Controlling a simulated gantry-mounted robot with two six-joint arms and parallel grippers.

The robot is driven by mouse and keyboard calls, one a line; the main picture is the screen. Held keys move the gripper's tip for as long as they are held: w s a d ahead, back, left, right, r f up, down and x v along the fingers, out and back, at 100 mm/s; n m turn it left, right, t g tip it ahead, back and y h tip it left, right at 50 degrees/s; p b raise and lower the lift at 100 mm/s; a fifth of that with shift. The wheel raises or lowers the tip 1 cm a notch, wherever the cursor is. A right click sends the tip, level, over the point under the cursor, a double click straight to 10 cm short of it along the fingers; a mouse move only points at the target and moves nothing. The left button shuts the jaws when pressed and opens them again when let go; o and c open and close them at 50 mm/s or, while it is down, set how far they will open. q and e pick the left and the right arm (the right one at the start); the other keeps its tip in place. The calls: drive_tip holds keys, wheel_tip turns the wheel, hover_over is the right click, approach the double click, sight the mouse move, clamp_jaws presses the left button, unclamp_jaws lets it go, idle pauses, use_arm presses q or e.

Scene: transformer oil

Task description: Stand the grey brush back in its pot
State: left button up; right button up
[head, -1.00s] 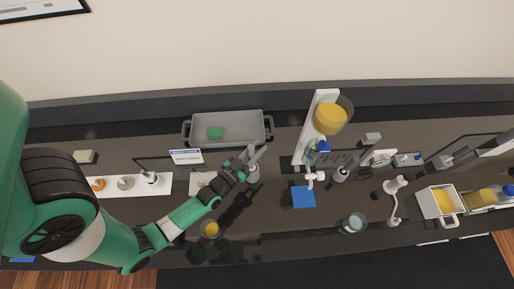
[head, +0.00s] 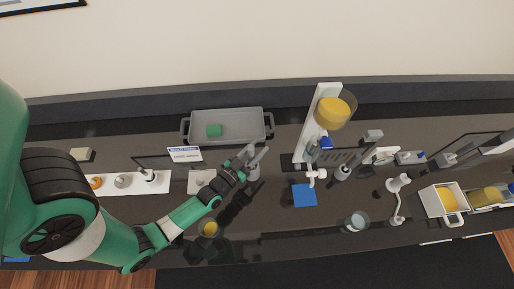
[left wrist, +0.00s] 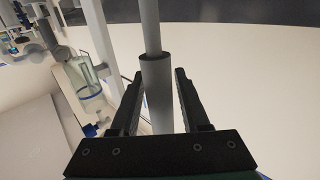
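My left gripper (head: 252,156) is above the back middle of the dark bench, right at the grey pot (head: 254,173). In the left wrist view its two black fingers (left wrist: 159,75) lie close on both sides of a grey rod with a thinner upper part, which I take for the grey brush (left wrist: 157,90). The fingertips look shut on it. The brush's lower end is hidden behind the gripper's palm. In the head view the fingers and brush overlap in front of the pot, so I cannot tell whether the brush is inside it. My right gripper is not in view.
A grey tray (head: 245,113) with a green block stands behind the gripper. A white stand (head: 313,120) with a yellow-filled vessel is to the right, by a blue pad (head: 304,195). A small yellow cup (head: 209,229) and a glass beaker (head: 356,221) stand near the front.

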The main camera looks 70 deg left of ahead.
use_arm(q)
drive_tip(key=shift+o, duration=0.9)
drive_tip(key=v, duration=1.1)
drive_tip(key=shift+s+p, duration=0.3)
